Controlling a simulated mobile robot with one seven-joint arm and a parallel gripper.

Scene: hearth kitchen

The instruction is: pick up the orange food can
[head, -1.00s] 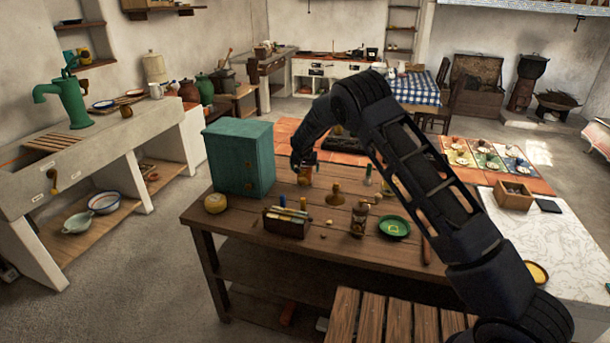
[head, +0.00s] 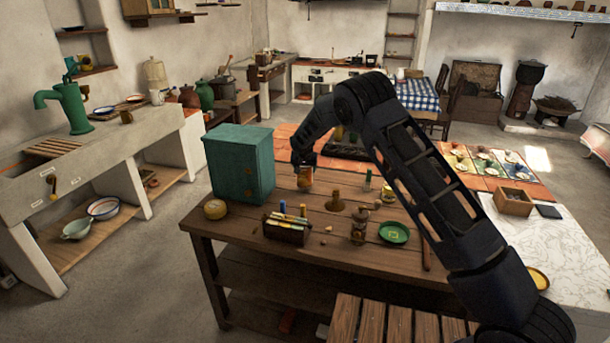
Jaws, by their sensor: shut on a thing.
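The orange food can (head: 304,182) is small in the head view, upright at the back of the brown wooden table (head: 220,222), to the right of the teal cabinet. My gripper (head: 304,168) points down at the can from above and is shut on it. The fingers are dark and small, and they hide the can's upper part. I cannot tell whether the can's base touches the table top.
The teal cabinet (head: 238,165) stands close left of the can. In front are a box of utensils (head: 286,228), a brown funnel-shaped thing (head: 336,201), a jar (head: 359,225) and a green dish (head: 394,233). A dark stove-like tray (head: 345,150) lies behind.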

